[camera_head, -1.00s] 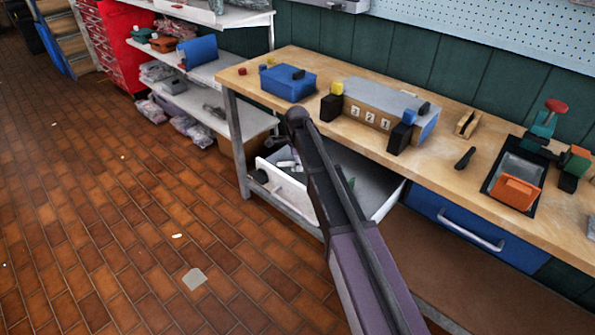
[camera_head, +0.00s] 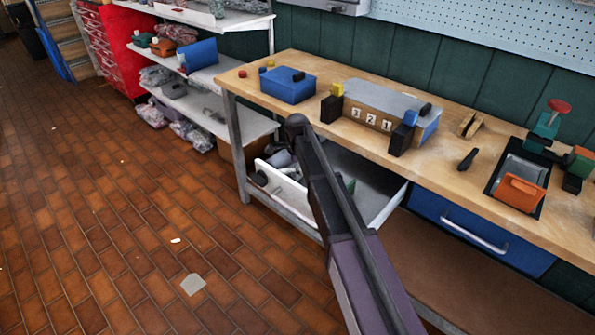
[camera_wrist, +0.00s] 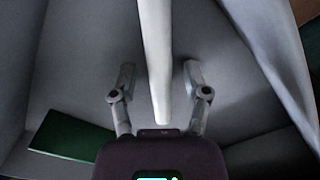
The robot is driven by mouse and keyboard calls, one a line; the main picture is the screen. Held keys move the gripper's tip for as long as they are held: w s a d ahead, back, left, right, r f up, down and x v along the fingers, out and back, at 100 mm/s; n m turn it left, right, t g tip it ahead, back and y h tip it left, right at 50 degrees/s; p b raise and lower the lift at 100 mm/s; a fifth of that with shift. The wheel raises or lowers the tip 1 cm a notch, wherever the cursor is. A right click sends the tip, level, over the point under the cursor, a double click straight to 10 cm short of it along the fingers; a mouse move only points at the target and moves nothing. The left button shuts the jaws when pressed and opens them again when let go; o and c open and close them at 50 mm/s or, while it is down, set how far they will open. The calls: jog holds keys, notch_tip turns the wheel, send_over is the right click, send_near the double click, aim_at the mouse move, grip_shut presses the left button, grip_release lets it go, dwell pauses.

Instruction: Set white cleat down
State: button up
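In the wrist view my gripper (camera_wrist: 160,72) has its two fingers spread apart. A long pale white bar (camera_wrist: 155,45) runs between them from the top edge toward the palm, with a visible gap on both sides. It may be the white cleat, but I cannot tell for sure. Around it are grey surfaces that look like the inside of the open white drawer. In the head view my arm reaches over that drawer (camera_head: 285,190) under the bench, and hides much of the gripper. I cannot make out a cleat there.
The wooden bench (camera_head: 245,72) stands above the drawer. It carries a blue box (camera_head: 288,88), a numbered block (camera_head: 370,112) and an orange part (camera_head: 520,192). A green piece (camera_wrist: 68,135) lies left in the wrist view. A blue drawer (camera_head: 480,232) is at the right. Open tiled floor lies left.

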jog(key=shift+r, duration=0.1)
dwell(0.3)
notch_tip(320, 180, up, 12)
jog(key=p, duration=1.2)
dwell(1.0)
jog(key=s+d+n, duration=1.6)
jog(key=s+d, duration=0.7)
jog(key=s, duration=0.3)
jog(key=shift+d+n, duration=0.3)
